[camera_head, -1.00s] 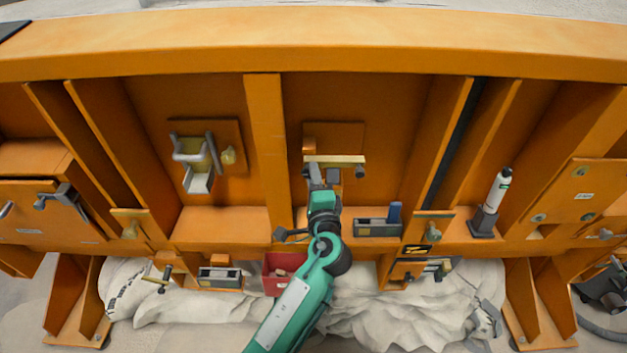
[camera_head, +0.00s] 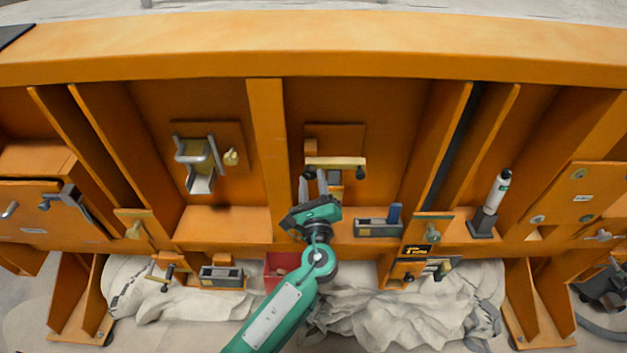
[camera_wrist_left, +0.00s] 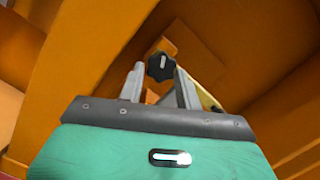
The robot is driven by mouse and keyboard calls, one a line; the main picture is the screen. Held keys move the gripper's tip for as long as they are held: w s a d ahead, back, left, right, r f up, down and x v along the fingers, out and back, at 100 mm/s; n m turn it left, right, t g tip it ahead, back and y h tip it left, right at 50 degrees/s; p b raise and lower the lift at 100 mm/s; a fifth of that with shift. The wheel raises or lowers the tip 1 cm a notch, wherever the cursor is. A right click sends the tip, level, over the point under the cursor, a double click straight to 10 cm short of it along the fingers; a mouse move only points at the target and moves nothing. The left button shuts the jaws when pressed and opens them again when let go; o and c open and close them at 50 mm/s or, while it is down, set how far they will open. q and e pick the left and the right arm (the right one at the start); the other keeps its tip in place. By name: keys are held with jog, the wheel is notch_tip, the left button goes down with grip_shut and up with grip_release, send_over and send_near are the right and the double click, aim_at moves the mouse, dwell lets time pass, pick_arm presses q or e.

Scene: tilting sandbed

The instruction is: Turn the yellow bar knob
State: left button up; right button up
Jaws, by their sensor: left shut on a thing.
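The yellow bar (camera_head: 343,161) lies level on a raised block in the middle bay of the orange frame. A black lobed knob (camera_head: 309,172) hangs at its left end and a second dark knob (camera_head: 360,173) at its right end. My left gripper (camera_head: 312,180) reaches up from below, its fingers on either side of the left knob. In the left wrist view this knob (camera_wrist_left: 160,66) shows between the grey fingertips (camera_wrist_left: 158,80), and the yellow bar (camera_wrist_left: 207,101) passes behind the right finger. The exact contact is partly hidden. My right gripper is out of view.
A grey-and-yellow clamp (camera_head: 197,160) is in the bay to the left. A grey block with a blue part (camera_head: 378,226) sits on the ledge right of my arm. A red bin (camera_head: 279,267) is below. Vertical orange ribs bound the middle bay.

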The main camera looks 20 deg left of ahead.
pick_arm(q)
jog(key=m, duration=0.2)
jog(key=m+h+p, duration=0.1)
jog(key=m, duration=0.1)
jog(key=shift+a+f+m+t+p, duration=0.1)
jog(key=shift+a+m+t+p, duration=0.05)
jog(key=shift+m+t+p, duration=0.15)
jog(key=shift+s+a+f+m, duration=0.1)
jog(key=shift+m, duration=0.6)
jog(key=shift+p, duration=0.3)
jog(key=o, duration=0.7)
jog(key=b+v, duration=0.5)
jog(key=v, duration=0.8)
jog(key=shift+s+f, duration=0.1)
jog(key=shift+s, duration=0.3)
